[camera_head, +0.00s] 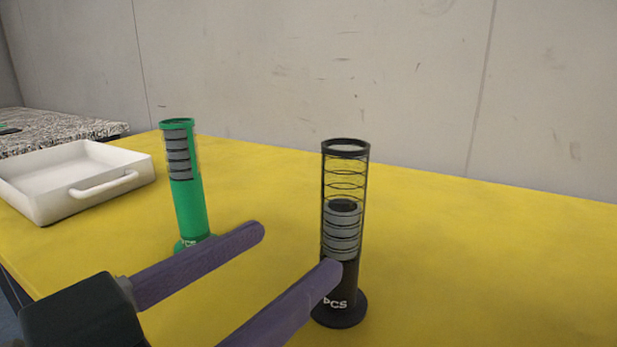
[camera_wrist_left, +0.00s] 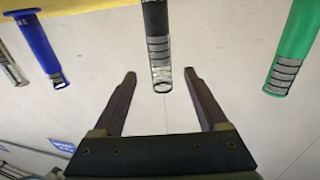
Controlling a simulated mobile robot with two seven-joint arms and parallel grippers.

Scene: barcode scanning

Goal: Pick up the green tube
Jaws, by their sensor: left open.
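The green tube (camera_head: 188,190) stands upright on the yellow table in the head view, left of the middle, with grey discs in its upper part. It also shows in the left wrist view (camera_wrist_left: 296,40) at the upper right, hanging down in that upside-down picture. My left gripper (camera_head: 292,252) has two purple fingers spread wide with nothing between them.
A black tube (camera_head: 343,285) stands upright right of the green one, partly behind a fingertip. A white tray (camera_head: 47,208) sits at the left. The left wrist view also shows a blue tube (camera_wrist_left: 38,45). The yellow table (camera_head: 480,260) is clear at the right.

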